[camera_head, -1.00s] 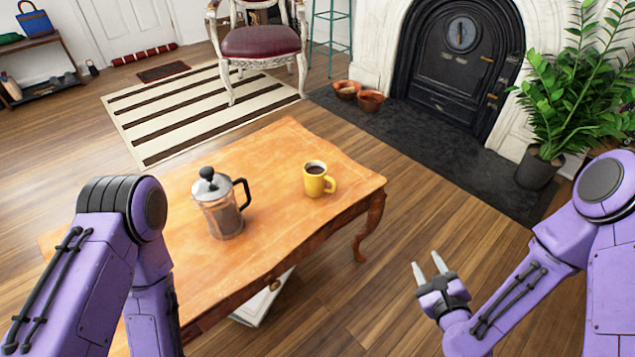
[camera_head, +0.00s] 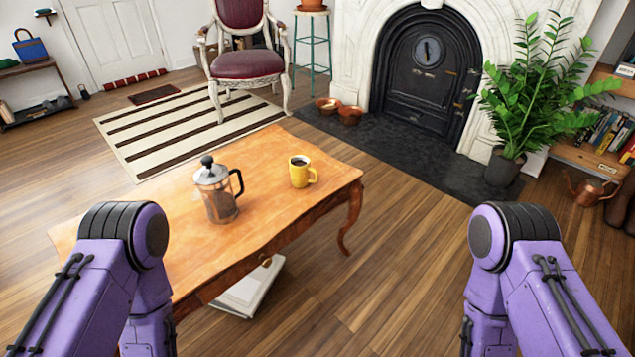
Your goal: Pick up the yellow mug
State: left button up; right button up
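The yellow mug (camera_head: 301,172) stands upright on the wooden coffee table (camera_head: 262,205), near its right end. It holds a dark liquid, and its handle points right. Both of my purple arms show at the bottom of the head view, one at the left and one at the right. Neither gripper is in view; the forearms drop below the picture's lower edge. Nothing touches the mug.
A glass French press (camera_head: 217,192) stands on the table left of the mug. A white book or box (camera_head: 247,292) lies under the table. A chair (camera_head: 245,60), a striped rug (camera_head: 185,125) and a potted plant (camera_head: 530,110) stand further off. The floor right of the table is clear.

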aim_at(299, 165)
jog(key=z, duration=0.75)
jog(key=i, duration=0.75)
jog(key=u, duration=0.9)
